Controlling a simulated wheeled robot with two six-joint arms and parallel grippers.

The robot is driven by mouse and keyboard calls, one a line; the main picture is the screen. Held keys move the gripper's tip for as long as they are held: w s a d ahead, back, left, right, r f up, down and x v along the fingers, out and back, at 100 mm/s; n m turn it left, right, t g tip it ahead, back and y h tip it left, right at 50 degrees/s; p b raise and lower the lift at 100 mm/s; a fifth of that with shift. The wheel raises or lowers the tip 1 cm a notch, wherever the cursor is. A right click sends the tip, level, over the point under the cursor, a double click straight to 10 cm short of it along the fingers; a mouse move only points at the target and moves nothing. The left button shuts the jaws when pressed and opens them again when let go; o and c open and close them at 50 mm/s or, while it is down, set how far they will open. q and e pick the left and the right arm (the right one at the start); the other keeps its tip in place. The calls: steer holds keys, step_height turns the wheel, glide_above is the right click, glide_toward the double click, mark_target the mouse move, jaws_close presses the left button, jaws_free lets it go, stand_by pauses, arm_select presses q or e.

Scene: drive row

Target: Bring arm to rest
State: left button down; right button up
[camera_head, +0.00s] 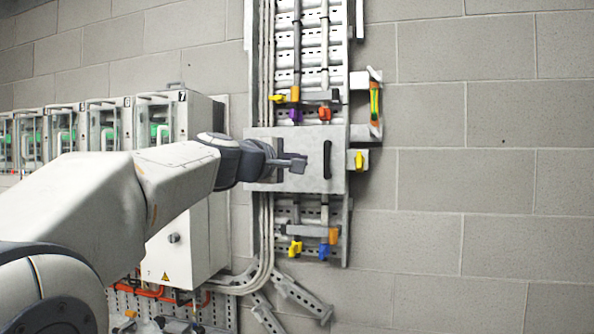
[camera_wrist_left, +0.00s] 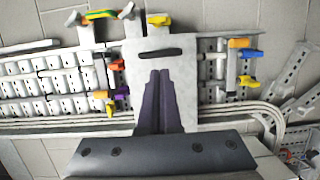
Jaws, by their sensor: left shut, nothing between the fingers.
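My left arm reaches in from the left in the head view. Its gripper (camera_head: 298,163) is in front of a pale square panel (camera_head: 312,178) with a black upright handle (camera_head: 327,159). The gripper sits left of the handle, apart from it in the picture. In the left wrist view the two dark fingers (camera_wrist_left: 159,78) lie together with nothing between them. They point at the handle (camera_wrist_left: 160,53) and overlap the panel (camera_wrist_left: 190,75). I cannot tell whether the fingertips touch the panel. My right gripper is in neither view.
Cabinets (camera_head: 172,125) with green parts line the left wall, with a white box (camera_head: 185,245) below. Coloured clips, including a yellow one (camera_head: 359,160), sit around the panel. Pale pipes (camera_head: 262,225) run beside the slotted rail. The block wall (camera_head: 480,170) at right is clear.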

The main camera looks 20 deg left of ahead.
arm_select(q)
steer(key=s+d+f+m+g+h, duration=0.1)
steer(key=s+d+f+m+g, duration=0.4)
steer(key=f, duration=0.4)
steer(key=s+d+f+m+g+h, duration=0.15)
steer(key=s+d+f, duration=0.25)
steer(key=d+f, duration=0.4)
steer(key=s+d+f+m+g, duration=0.4)
steer(key=s+d+f+m, duration=0.1)
steer(key=f, duration=0.5)
steer(key=s+a+f+m+g+y, duration=0.2)
steer(key=s+f+m, duration=0.3)
steer(key=s+f, duration=0.4)
steer(key=s+a+f+m+g+y, duration=0.2)
steer(key=s+f+m+g+y, duration=0.2)
steer(key=s+f, duration=0.5)
steer(key=s+m, duration=0.2)
steer(key=s, duration=0.3)
steer(key=shift+s+a+f+g, duration=0.15)
steer(key=shift+a+f+g, duration=0.1)
steer(key=shift+f+g, duration=0.15)
